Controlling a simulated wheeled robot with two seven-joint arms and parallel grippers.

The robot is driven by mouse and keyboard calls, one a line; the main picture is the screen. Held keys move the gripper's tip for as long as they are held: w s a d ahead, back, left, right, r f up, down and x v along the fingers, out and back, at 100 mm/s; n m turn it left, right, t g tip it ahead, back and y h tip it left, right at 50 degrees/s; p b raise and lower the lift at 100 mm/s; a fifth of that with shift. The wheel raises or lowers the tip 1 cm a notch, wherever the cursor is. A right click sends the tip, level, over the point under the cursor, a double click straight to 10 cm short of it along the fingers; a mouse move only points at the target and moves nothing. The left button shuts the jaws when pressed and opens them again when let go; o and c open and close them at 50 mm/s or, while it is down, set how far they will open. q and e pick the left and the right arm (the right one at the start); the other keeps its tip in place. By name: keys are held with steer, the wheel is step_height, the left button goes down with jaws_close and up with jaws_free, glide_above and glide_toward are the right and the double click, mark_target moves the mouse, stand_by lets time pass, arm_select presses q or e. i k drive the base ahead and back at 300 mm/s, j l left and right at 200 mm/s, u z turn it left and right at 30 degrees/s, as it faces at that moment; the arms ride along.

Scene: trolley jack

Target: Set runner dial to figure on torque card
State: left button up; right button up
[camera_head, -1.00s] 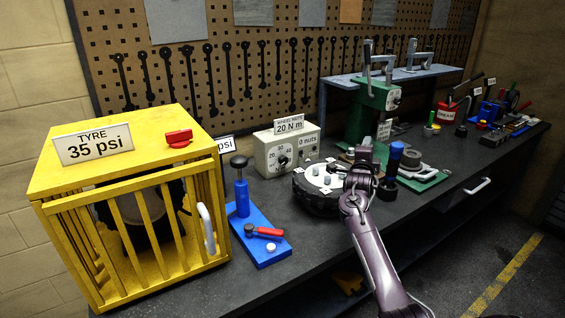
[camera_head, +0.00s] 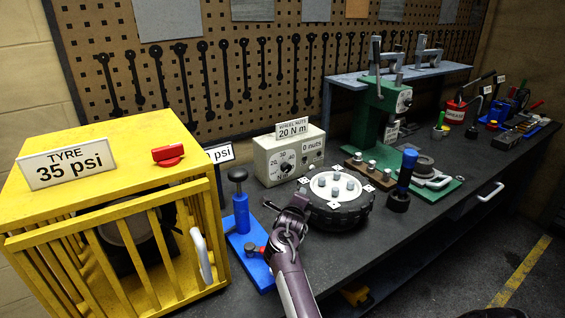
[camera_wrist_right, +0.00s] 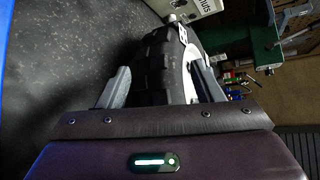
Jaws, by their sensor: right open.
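The pale grey runner box (camera_head: 262,163) stands at the back of the bench. Its round dial (camera_head: 285,168) carries several figures, 20 to 40 among them; the pointer's setting is too small to read. "0 nuts" shows beside the dial. My right gripper (camera_head: 296,202) is in front of the box, left of the wheel (camera_head: 334,203), apart from the dial. In the right wrist view my right gripper (camera_wrist_right: 160,78) is open, with the tyre showing beyond and between its fingers. My left gripper is out of view.
A yellow cage (camera_head: 110,240) with a "TYRE 35 psi" card fills the left. A blue stand (camera_head: 242,213) is between cage and arm. A blue-handled tool (camera_head: 405,172) and green press (camera_head: 372,115) stand right of the wheel. The bench's front strip is clear.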

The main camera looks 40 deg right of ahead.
mark_target(285, 167)
steer(key=i+l, duration=0.7)
steer(key=i, duration=0.05)
